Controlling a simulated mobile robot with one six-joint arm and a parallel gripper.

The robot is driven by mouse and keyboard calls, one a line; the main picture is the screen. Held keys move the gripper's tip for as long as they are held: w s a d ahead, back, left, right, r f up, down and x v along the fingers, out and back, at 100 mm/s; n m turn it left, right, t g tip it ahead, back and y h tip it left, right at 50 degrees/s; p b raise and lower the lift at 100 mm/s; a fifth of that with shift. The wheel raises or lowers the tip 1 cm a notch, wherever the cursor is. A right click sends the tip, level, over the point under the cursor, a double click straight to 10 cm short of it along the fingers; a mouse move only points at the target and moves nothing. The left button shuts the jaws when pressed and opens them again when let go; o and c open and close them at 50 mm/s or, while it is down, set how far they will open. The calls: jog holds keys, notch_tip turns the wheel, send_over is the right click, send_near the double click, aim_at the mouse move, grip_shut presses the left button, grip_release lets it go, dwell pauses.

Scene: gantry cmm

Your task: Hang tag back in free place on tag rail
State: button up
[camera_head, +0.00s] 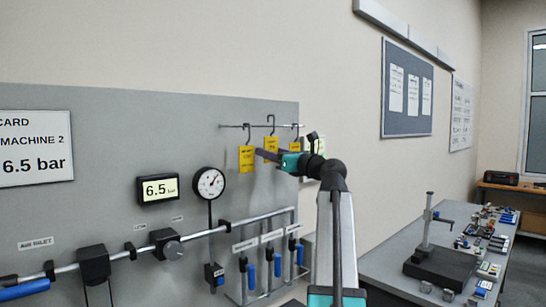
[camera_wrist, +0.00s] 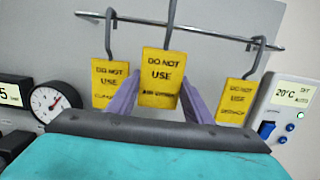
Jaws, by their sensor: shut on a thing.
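The tag rail (camera_head: 230,126) is a thin bar along the top of the grey panel. It also crosses the top of the wrist view (camera_wrist: 205,31). My gripper (camera_wrist: 160,90) has its purple fingers shut on the middle yellow "DO NOT USE" tag (camera_wrist: 162,72). That tag also shows in the head view (camera_head: 270,143), partly hidden by my gripper (camera_head: 265,155). Its hook rises higher than the hooks beside it, and I cannot tell whether it bears on the rail. A left tag (camera_wrist: 110,78) and a right tag (camera_wrist: 238,97) hang on either side.
A pressure gauge (camera_head: 209,184), a 6.5 bar display (camera_head: 158,189) and pipes with blue-handled valves (camera_head: 251,274) are on the panel below and left. A 20°C unit (camera_wrist: 291,110) is close right of the right tag. A bench (camera_head: 385,260) stands at right.

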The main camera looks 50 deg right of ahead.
jog(key=shift+w+d+f+b, duration=0.1)
jog(key=shift+w+f+b, duration=0.65)
jog(key=shift+w+f, duration=0.5)
jog(key=shift+w+r, duration=0.1)
jog(key=o, duration=0.9)
jog(key=s+b, duration=0.1)
jog(key=s, duration=0.3)
jog(key=s+f+b, duration=0.1)
jog(key=s, duration=0.4)
jog(key=s+a+f, duration=0.1)
jog(key=s, duration=0.3)
jog(key=shift+s+b, duration=0.35)
jog(key=shift+b, duration=0.05)
